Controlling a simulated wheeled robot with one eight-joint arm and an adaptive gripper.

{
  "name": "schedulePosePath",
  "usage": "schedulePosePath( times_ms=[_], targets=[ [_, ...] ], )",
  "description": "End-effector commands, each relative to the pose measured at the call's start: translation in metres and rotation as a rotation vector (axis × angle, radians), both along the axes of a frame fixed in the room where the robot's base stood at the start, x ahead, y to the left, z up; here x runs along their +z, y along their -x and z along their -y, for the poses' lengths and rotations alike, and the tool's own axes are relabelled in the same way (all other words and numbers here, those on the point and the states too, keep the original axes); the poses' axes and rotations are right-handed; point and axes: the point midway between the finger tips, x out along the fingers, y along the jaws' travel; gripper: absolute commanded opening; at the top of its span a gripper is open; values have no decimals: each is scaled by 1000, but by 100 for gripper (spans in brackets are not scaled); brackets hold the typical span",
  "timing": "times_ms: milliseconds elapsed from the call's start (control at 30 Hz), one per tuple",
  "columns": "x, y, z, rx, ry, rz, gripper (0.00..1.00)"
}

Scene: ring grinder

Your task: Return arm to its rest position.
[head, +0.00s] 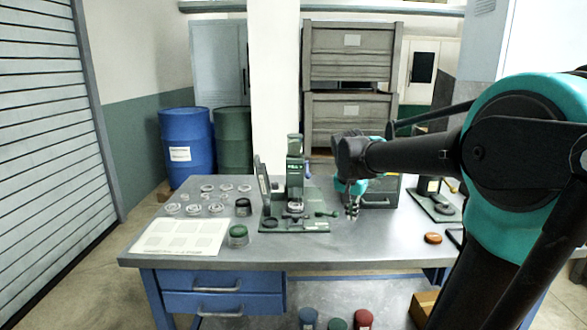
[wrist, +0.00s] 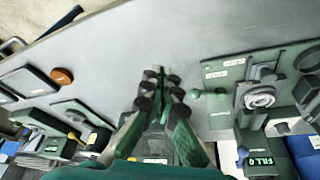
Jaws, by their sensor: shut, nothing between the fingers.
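My gripper (head: 352,207) is shut and empty. It points down above the metal workbench (head: 350,248), just right of the ring grinder (head: 295,190). My arm reaches in from the right side of the head view. In the wrist view my gripper (wrist: 158,75) shows its closed fingertips over bare bench top. The grinder (wrist: 262,110) stands to its right there, with a ring-shaped part on its stage and a green knob on its near side. I cannot tell the exact height of the fingertips over the bench.
Right are a second device (head: 437,200) and an orange-brown disc (head: 433,238). A grey box (head: 380,192) stands behind my gripper. Front-middle bench is clear.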

Motion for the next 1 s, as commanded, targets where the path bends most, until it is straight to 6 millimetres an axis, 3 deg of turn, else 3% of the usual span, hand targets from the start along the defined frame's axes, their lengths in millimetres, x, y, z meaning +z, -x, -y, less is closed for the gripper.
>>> schedulePosePath(
  times_ms=[367, 600, 700, 800, 1000],
  targets=[
    [-76, 68, 11, 198, -10, -7, 0],
    [-153, 151, 15, 416, -7, 9, 0],
    [-175, 179, 13, 488, -3, 20, 0],
    [-186, 194, 13, 527, 2, 26, 0],
    [-190, 198, 12, 543, 3, 29, 0]
  ],
)
